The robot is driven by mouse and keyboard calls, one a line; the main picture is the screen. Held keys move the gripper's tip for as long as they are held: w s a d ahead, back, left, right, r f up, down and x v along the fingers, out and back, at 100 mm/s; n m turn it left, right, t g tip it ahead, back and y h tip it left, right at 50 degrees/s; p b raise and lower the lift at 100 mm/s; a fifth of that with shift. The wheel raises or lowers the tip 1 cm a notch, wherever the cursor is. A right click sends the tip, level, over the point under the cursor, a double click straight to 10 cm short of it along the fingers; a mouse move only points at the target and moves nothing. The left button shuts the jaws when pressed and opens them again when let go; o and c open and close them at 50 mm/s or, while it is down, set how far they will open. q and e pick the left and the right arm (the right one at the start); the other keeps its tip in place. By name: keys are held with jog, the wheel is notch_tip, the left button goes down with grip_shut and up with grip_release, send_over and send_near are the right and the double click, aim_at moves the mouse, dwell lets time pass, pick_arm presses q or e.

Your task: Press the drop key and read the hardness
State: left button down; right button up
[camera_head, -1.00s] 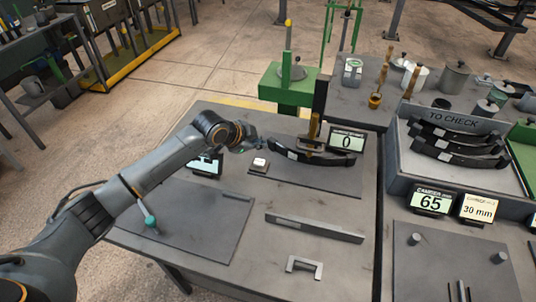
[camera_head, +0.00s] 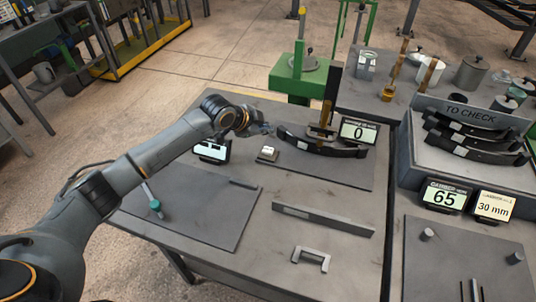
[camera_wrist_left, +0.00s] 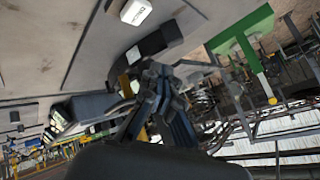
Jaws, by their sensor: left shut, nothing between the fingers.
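The drop key (camera_head: 268,154) is a small block with a white cap on the table. Its lettered white cap (camera_wrist_left: 135,11) shows at the top of the left wrist view. My left gripper (camera_head: 264,129) is shut and empty, just behind the key and apart from it in the head view; its fingers also show in the left wrist view (camera_wrist_left: 163,85). The hardness display (camera_head: 359,132) reads 0. A dark curved leaf spring (camera_head: 342,150) lies on the plate under the tester's upright column (camera_head: 331,92). My right gripper is not in view.
A display (camera_head: 212,151) stands partly behind my left forearm. A flat bar (camera_head: 322,219) and a grey bracket (camera_head: 310,258) lie in front. The TO CHECK rack (camera_head: 468,112) holds several springs at right, behind a display reading 65 (camera_head: 445,197) and a 30 mm card (camera_head: 494,206).

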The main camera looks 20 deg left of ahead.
aim_at(266, 150)
pick_arm(q)
notch_tip(266, 150, down, 4)
jog(key=shift+r+b, duration=0.25)
jog(key=shift+b, duration=0.95)
jog(key=shift+f+b, duration=0.3)
jog(key=shift+f, duration=0.65)
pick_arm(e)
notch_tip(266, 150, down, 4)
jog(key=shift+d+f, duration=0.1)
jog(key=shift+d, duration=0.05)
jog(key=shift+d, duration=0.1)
pick_arm(q)
jog(key=shift+f, duration=0.15)
jog(key=shift+f, duration=0.3)
